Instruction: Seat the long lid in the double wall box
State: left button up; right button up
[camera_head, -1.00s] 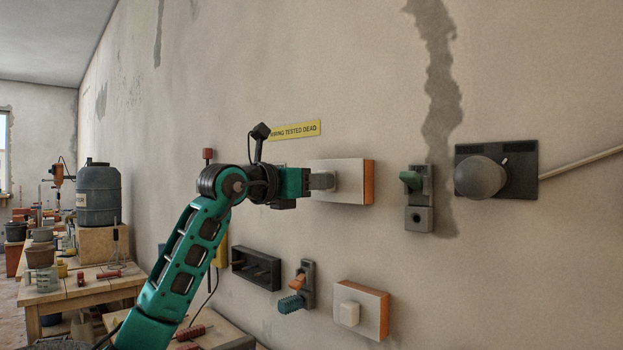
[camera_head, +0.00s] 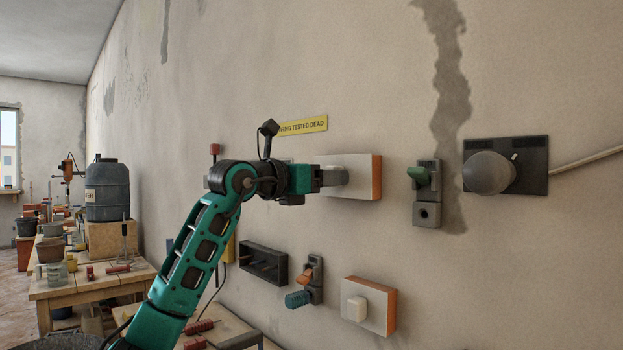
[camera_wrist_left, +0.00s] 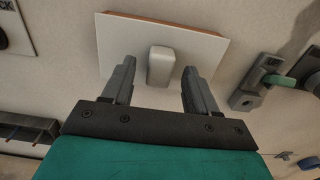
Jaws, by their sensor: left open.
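The long lid (camera_head: 364,185), a white plate with orange edges and a white knob, is at the wall. It also shows in the wrist view (camera_wrist_left: 210,48). My left gripper (camera_head: 335,176) is in front of it. In the wrist view its open fingers (camera_wrist_left: 158,70) stand on both sides of the knob (camera_wrist_left: 161,66), with gaps showing. The head view hides part of the lid behind the gripper. A dark open box (camera_head: 263,262) with thin rods inside, apparently the double wall box, is on the wall lower left of the lid. My right gripper is not in view.
A smaller white plate with orange edges and a knob (camera_head: 368,306) is below the lid. A grey fitting with a green lever (camera_head: 426,193) and a round grey cover (camera_head: 489,173) are to the right. An orange lever fitting (camera_head: 309,280) is beside the box.

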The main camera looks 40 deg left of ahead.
pick_arm(q)
jog(key=s+a+b, duration=0.1)
jog(key=s+b, duration=0.3)
jog(key=s, duration=0.9)
jog(key=shift+a, duration=0.1)
jog(key=shift+f, duration=0.1)
